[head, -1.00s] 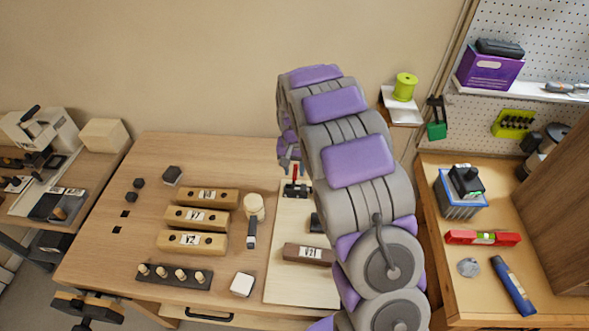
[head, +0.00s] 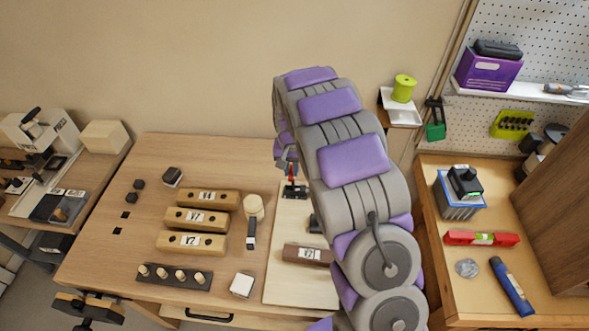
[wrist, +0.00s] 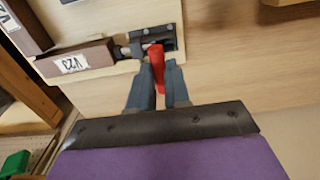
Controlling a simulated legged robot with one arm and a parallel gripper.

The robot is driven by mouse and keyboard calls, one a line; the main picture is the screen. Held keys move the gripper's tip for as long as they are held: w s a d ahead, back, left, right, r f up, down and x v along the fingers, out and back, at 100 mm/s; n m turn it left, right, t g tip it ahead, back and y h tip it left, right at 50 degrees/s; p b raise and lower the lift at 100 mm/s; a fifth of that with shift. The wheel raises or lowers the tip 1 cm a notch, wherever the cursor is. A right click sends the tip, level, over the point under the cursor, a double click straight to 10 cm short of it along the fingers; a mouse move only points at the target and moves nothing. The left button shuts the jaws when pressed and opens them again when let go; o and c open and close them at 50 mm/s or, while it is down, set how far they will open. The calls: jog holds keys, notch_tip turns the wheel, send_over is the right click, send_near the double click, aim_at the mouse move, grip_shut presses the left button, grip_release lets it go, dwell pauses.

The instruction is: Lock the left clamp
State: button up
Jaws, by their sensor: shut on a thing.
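The clamp with a red handle (head: 291,174) stands at the back of the pale board (head: 285,275) in the head view. In the wrist view its dark metal base (wrist: 167,34) is fixed near the board's edge, and the red handle (wrist: 157,62) stands up between my fingers. My gripper (wrist: 160,76) is shut on that handle; it also shows in the head view (head: 287,160), partly hidden by my arm. The clamp's rod points at the end of a brown labelled block (wrist: 85,60). Whether its tip presses on the block I cannot tell.
Another brown labelled block (head: 306,254) lies on the board's front part. A dark fixture (head: 314,224) is partly hidden by my arm. Bare table lies right of the clamp in the wrist view.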

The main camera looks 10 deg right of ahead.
jog(key=shift+a, duration=0.2)
jog(key=shift+w+a+f, duration=0.2)
jog(key=shift+a, duration=0.2)
dwell(0.3)
jog(key=shift+o, duration=0.2)
jog(key=shift+w+a+f+p, duration=0.15)
jog(key=shift+a+f+p, duration=0.25)
jog(key=shift+a, duration=0.25)
jog(key=shift+o, duration=0.2)
jog(key=shift+w+a+f, duration=0.15)
jog(key=shift+a+f, duration=0.35)
jog(key=shift+f, duration=0.1)
